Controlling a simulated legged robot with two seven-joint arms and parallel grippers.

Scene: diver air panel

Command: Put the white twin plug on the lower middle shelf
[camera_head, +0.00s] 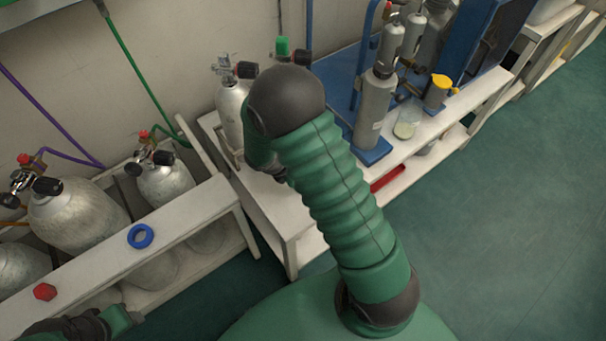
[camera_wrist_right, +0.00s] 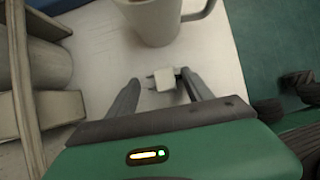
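In the right wrist view the white twin plug (camera_wrist_right: 165,79) lies on a pale bench top, its two pins pointing left. My right gripper (camera_wrist_right: 159,78) is open, with one finger on each side of the plug. The right finger is very close to the plug; I cannot tell whether it touches. In the head view my right arm hides the plug and most of this gripper. A lower shelf (camera_head: 312,240) shows partly under the white bench. My left gripper (camera_head: 122,318) is at the bottom left edge, mostly cut off, its opening unclear.
A light mug (camera_wrist_right: 152,18) stands just beyond the plug. A blue ring (camera_head: 140,236) and red cap (camera_head: 44,292) lie on the left rack's ledge.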

